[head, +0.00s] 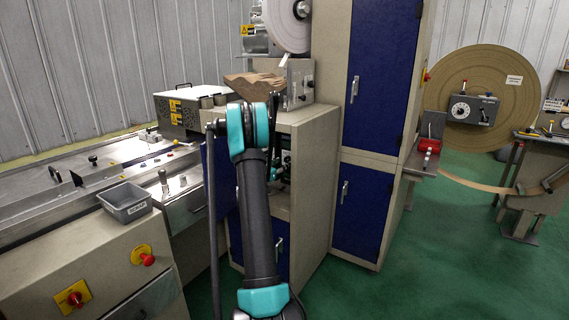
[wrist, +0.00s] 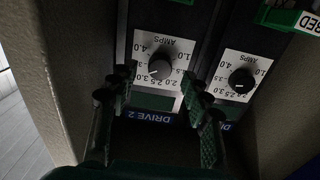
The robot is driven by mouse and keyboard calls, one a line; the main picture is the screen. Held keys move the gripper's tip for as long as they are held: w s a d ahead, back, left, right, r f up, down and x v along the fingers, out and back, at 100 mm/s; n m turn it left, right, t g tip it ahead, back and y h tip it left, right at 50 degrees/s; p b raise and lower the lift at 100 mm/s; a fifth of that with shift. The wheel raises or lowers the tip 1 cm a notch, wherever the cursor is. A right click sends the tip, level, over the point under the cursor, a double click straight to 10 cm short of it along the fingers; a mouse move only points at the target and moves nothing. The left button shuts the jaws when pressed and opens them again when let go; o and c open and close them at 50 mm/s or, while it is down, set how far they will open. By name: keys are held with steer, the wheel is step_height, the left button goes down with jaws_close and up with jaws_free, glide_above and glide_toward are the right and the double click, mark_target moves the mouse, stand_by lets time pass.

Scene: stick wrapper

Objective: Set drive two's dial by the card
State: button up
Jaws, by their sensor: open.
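In the wrist view, drive two's dial (wrist: 159,68) is a dark round knob on a white scale plate marked AMPS, with numbers around it. A blue label reading DRIVE 2 (wrist: 147,117) sits below the plate in the picture. My gripper (wrist: 159,84) is open, with one finger on each side of the dial's plate. I see no finger touching the knob. The knob's exact pointer setting is too dim to tell. In the head view, my arm hides most of the gripper at the open cabinet (head: 315,130). I cannot make out the card in either view.
A second similar dial (wrist: 241,80) is close to the right finger. A pale cabinet wall (wrist: 60,50) stands at left. Blue cabinet doors (head: 385,60) stand right of my arm. A grey scrap bin (head: 124,208) sits on the left machine. Green floor is clear at front right.

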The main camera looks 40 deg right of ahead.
mark_target(288, 160)
steer(key=shift+x, duration=1.25)
steer(key=shift+c, duration=0.5)
jaws_close()
steer(key=shift+n, duration=0.4)
steer(key=n, duration=0.5)
steer(key=shift+n, duration=0.3)
steer(key=n, duration=0.5)
steer(key=shift+n, duration=0.3)
